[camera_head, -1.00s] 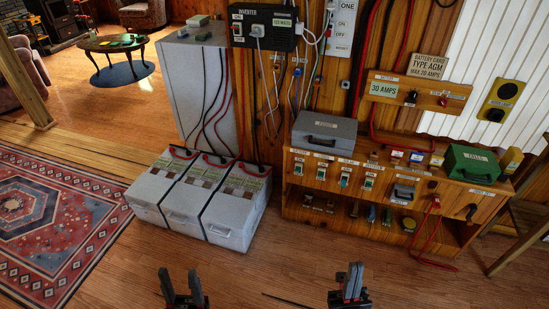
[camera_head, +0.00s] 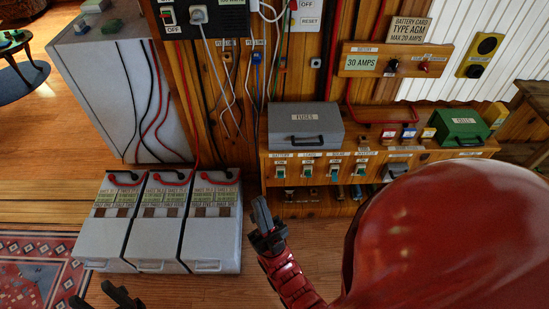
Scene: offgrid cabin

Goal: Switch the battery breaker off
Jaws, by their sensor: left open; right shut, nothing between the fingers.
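The battery breaker (camera_head: 280,172) is the leftmost of several small white and green switches on the front of the wooden shelf, under a label that seems to read BATTERY. Its lever position is too small to tell. My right gripper (camera_head: 261,204) is shut and empty, raised in front of the shelf, below and a little left of the breaker in the picture; I see no contact. My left gripper (camera_head: 95,295) is open and empty at the bottom left, partly cut off by the picture edge.
A grey FUSES case (camera_head: 305,140) and a green case (camera_head: 462,125) stand on the shelf (camera_head: 355,150). Three white batteries (camera_head: 160,240) stand on the floor at left. My red arm hides the shelf's lower right. The inverter (camera_head: 225,20) hangs above.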

